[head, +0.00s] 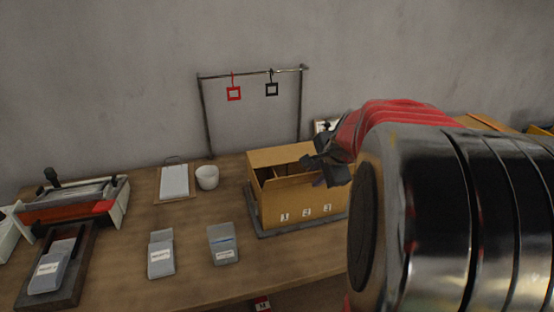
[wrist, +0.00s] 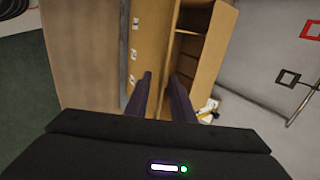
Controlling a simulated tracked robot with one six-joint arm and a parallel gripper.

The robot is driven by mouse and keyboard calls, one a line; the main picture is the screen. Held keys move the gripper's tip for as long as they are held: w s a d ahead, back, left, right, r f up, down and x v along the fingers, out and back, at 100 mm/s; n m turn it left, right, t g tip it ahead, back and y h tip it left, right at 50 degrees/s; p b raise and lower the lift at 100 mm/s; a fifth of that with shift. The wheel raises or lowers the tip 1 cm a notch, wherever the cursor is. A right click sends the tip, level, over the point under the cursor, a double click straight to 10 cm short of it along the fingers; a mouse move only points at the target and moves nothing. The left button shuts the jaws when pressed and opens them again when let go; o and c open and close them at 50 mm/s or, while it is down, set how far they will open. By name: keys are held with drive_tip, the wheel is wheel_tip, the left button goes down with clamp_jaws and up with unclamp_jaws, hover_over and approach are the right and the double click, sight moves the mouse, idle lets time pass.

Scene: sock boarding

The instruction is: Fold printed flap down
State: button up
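An open cardboard box (head: 300,202) stands on the table, with small white numbered labels along its front. Its dark inside shows from above. In the wrist view its labelled wall (wrist: 150,30) rises just ahead of the fingers, beside the open inside. I see no separate print on a flap, and which panel is the printed flap I cannot tell. My gripper (head: 322,170) is at the top right of the box, hiding part of its rim. In the wrist view my gripper (wrist: 161,95) has its two purple fingers apart, with cardboard showing between them; contact is unclear.
A dark tray (head: 262,233) lies under the box. Grey packs (head: 161,256) (head: 223,245), a white cup (head: 207,177) and a clipboard (head: 174,181) lie to the left. A metal rack (head: 205,115) with red and black square tags stands behind. My arm covers the right side.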

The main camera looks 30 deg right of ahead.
drive_tip(key=shift+w+f, duration=0.25)
drive_tip(key=shift+f, duration=0.15)
clamp_jaws()
drive_tip(key=shift+s+f, duration=0.1)
idle(1.1)
drive_tip(key=shift+d, duration=0.2)
drive_tip(key=shift+a, duration=0.15)
